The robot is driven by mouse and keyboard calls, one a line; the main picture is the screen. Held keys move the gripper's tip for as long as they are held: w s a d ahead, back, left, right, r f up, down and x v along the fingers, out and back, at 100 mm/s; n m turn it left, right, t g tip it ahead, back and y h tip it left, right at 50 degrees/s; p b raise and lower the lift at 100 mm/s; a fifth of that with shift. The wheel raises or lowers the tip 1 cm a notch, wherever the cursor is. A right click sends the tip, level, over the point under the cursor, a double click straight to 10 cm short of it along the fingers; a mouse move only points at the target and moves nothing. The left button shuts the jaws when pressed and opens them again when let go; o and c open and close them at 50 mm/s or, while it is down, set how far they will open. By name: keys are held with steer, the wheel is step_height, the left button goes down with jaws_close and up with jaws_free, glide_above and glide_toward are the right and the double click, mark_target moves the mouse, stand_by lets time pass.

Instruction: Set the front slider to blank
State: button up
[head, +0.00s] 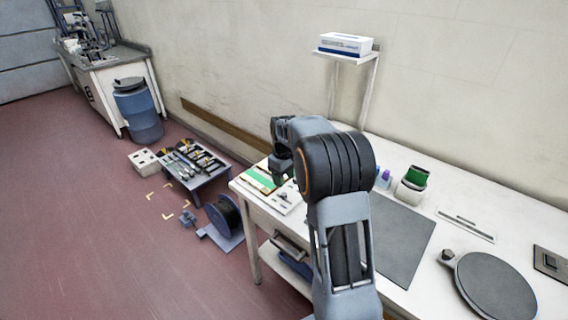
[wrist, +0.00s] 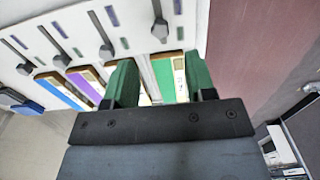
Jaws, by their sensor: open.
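A white slider panel (wrist: 135,33) shows in the wrist view, with several dark slider knobs in slots and small purple and green marks beside them. The knob (wrist: 160,29) nearest the panel's right edge is beyond my fingertips; other knobs (wrist: 106,51) are to its left. I cannot tell for sure which is the front slider. Blue, purple and green strips in wooden frames lie below the knobs; the green strip (wrist: 167,80) shows between my fingers. My gripper (wrist: 160,72) is open and empty, its green fingers over the strips. In the head view the panel (head: 287,198) is partly behind my arm.
The white table (head: 350,275) has a grey mat (head: 403,240), a green-topped container (head: 412,184) and a round grey plate (head: 495,285) to the right. A shelf with a box (head: 345,45) is on the wall. Floor at left holds a low tool table (head: 198,178) and a spool (head: 223,216).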

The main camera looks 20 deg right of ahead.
step_height(320, 180, up, 7)
steer(key=shift+f, duration=0.2)
stand_by(0.6)
